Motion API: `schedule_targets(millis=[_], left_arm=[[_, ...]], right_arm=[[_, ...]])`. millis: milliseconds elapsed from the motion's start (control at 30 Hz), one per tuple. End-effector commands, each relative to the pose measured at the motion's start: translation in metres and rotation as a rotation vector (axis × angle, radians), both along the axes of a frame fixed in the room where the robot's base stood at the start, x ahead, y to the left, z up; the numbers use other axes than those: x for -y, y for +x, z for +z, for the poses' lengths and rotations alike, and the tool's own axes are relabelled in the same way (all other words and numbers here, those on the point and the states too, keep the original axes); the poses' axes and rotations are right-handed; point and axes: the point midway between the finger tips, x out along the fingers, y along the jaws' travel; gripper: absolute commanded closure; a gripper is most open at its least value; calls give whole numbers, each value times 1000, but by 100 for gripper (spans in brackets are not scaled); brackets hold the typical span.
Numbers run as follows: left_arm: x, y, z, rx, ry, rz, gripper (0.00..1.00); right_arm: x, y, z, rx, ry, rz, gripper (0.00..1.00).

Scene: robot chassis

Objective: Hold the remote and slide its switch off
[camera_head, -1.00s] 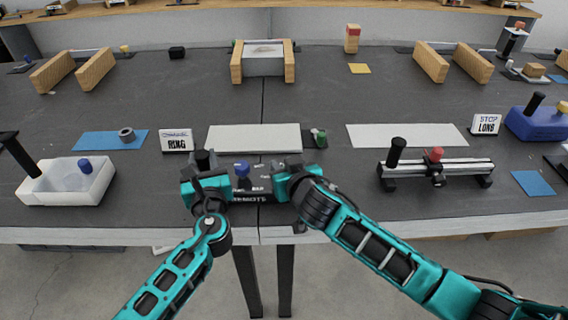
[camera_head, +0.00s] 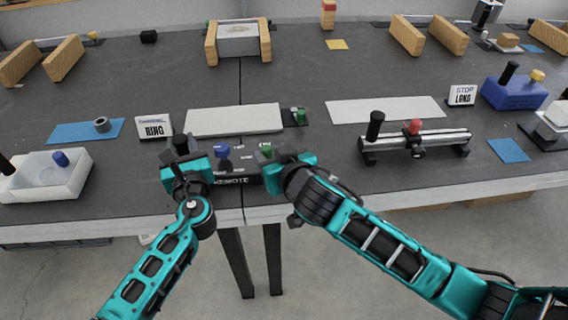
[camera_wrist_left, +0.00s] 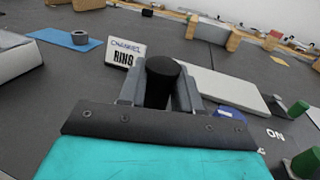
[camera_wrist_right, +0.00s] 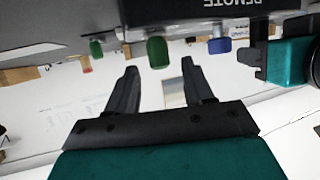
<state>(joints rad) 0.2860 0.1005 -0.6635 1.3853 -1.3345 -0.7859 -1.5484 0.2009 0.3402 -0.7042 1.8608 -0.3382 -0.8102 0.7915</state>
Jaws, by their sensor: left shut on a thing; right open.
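The remote (camera_head: 232,180) is a black box at the table's front edge, with a black post, a blue knob (camera_head: 223,158) and a green knob (camera_head: 266,150). My left gripper (camera_head: 181,147) is shut on the black post (camera_wrist_left: 163,82) at the remote's left end. An ON label (camera_wrist_left: 275,134) lies between the blue and green knobs in the left wrist view. My right gripper (camera_wrist_right: 157,78) is open and empty, with the green knob (camera_wrist_right: 157,53) just beyond its fingertips. Which knob is the switch, and its slot, I cannot make out.
A grey-white plate (camera_head: 235,120) and a small device with a green knob (camera_head: 299,115) lie behind the remote. A rail with a red knob (camera_head: 414,126) stands to the right. A white tray (camera_head: 45,180) and a RING sign (camera_head: 154,128) are to the left.

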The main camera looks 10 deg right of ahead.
Motion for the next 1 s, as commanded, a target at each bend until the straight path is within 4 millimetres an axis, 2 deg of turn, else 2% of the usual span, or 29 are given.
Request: schedule_targets(millis=[100, 333, 500, 867, 900, 1000], left_arm=[[1, 0, 0, -1, 0, -2, 100], [1, 0, 0, -1, 0, -2, 100], [1, 0, 0, -1, 0, -2, 100], [1, 0, 0, -1, 0, -2, 100], [1, 0, 0, -1, 0, -2, 64], [1, 0, 0, -1, 0, -2, 54]], right_arm=[[5, -22, 8, -1, 1, 1, 48], [11, -49, 20, -1, -1, -1, 48], [12, -56, 24, -1, -1, -1, 48], [13, -56, 24, -1, -1, -1, 48], [13, -56, 24, 0, -1, -1, 48], [13, -56, 24, 0, -1, -1, 48]])
